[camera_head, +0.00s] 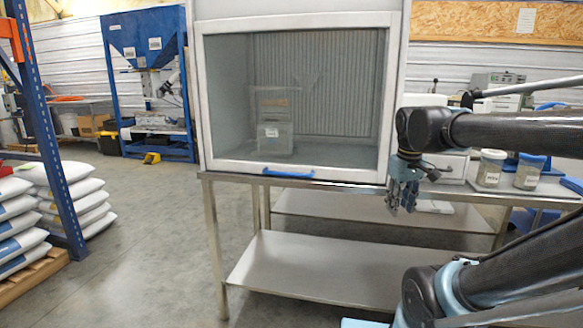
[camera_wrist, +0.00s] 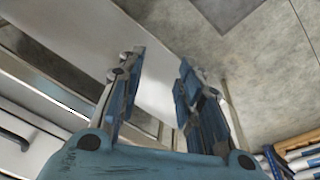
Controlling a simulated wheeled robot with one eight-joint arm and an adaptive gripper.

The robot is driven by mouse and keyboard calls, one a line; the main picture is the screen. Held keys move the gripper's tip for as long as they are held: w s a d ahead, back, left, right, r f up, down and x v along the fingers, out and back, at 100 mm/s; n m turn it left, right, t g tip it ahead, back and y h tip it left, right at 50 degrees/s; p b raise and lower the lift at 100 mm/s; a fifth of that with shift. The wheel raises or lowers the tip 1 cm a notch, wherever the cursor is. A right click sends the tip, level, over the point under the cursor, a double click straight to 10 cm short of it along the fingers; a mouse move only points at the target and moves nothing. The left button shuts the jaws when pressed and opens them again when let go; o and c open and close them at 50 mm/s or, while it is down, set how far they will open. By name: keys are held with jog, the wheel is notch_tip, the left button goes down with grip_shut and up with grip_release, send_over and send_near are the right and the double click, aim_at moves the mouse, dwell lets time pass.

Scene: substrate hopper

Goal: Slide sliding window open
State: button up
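The sliding window (camera_head: 345,90) is a clear pane in a white frame on the front of a cabinet on a steel table. The pane is down, and its lower edge sits at the bottom of the opening. A blue handle (camera_head: 288,173) is fixed at the middle of its lower rail. My gripper (camera_head: 402,207) hangs to the right of the handle and a little below it, apart from the window, fingers pointing down. In the wrist view my gripper (camera_wrist: 160,75) is open, with nothing between its fingers. The handle is not seen in the wrist view.
Behind the pane stands a clear container (camera_head: 274,135). The steel table's lower shelf (camera_head: 310,265) is bare. Jars (camera_head: 490,168) stand on a bench at right. White sacks (camera_head: 75,195) and a blue rack post (camera_head: 45,130) are at left. The floor left of the table is free.

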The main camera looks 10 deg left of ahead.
jog(key=w+a+r+n, duration=0.3)
jog(key=w+a+r, duration=0.3)
jog(key=a+r, duration=0.15)
notch_tip(320, 180, up, 11)
jog(key=n, duration=0.9)
send_over(291, 168)
jog(key=s+d, duration=0.1)
jog(key=s, duration=0.7)
jog(key=w+f, duration=0.1)
jog(key=f, duration=0.4)
jog(key=w+f, duration=0.1)
jog(key=f, duration=0.4)
jog(key=w+f, duration=0.1)
jog(key=f, duration=0.5)
jog(key=shift+w, duration=0.3)
grip_shut()
